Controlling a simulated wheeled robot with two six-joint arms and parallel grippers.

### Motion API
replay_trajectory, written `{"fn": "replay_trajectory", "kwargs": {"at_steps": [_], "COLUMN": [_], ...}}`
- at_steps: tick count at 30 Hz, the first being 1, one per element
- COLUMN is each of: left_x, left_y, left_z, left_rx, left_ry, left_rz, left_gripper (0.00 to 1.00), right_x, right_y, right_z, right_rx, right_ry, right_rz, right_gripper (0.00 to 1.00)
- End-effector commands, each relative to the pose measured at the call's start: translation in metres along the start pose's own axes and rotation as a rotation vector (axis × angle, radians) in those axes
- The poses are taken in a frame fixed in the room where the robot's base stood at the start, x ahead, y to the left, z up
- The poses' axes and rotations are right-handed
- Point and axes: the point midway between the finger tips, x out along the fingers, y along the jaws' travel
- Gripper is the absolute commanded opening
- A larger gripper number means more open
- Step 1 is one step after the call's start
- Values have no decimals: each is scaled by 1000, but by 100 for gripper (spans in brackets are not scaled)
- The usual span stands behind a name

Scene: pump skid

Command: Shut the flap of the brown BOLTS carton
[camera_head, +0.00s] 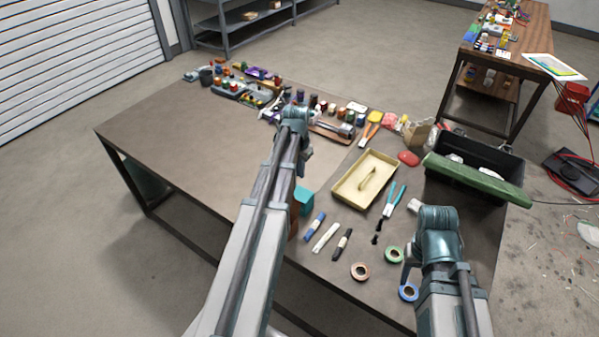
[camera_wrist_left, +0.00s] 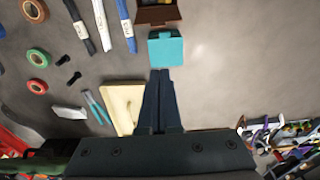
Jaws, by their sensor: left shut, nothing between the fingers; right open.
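A small brown carton (camera_wrist_left: 157,12) shows at the top of the left wrist view, its dark inside facing up. No lettering is readable. My left gripper (camera_wrist_left: 160,72) is shut and empty, its fingertips close to the panel's edge in the picture; I cannot tell if they touch. My right gripper (camera_head: 406,276) is open near blue tape, partly hidden by its arm.
A tan tray (camera_head: 365,182) and a black crate (camera_head: 475,184) with a green lid stand farther right. The left tabletop (camera_head: 190,140) is clear.

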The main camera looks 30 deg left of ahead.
Motion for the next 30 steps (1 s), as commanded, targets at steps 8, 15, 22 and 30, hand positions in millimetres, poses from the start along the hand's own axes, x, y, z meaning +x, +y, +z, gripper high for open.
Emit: {"fn": "replay_trajectory", "kwargs": {"at_steps": [8,15,22,30], "left_x": [46,79,59,59], "left_y": [0,0,1,0], "left_z": [0,0,34,38], "left_rx": [0,0,-1,0], "left_ry": [0,0,0,0], "left_rz": [0,0,0,0], "left_gripper": [0,0,0,0], "right_x": [46,79,62,62], "right_y": [-4,-8,-6,-6], "right_z": [-3,-5,-4,-4], "right_rx": [-1,0,0,0], "right_ry": [0,0,0,0], "right_rz": [1,0,0,0], "right_gripper": [50,50,50,50]}}
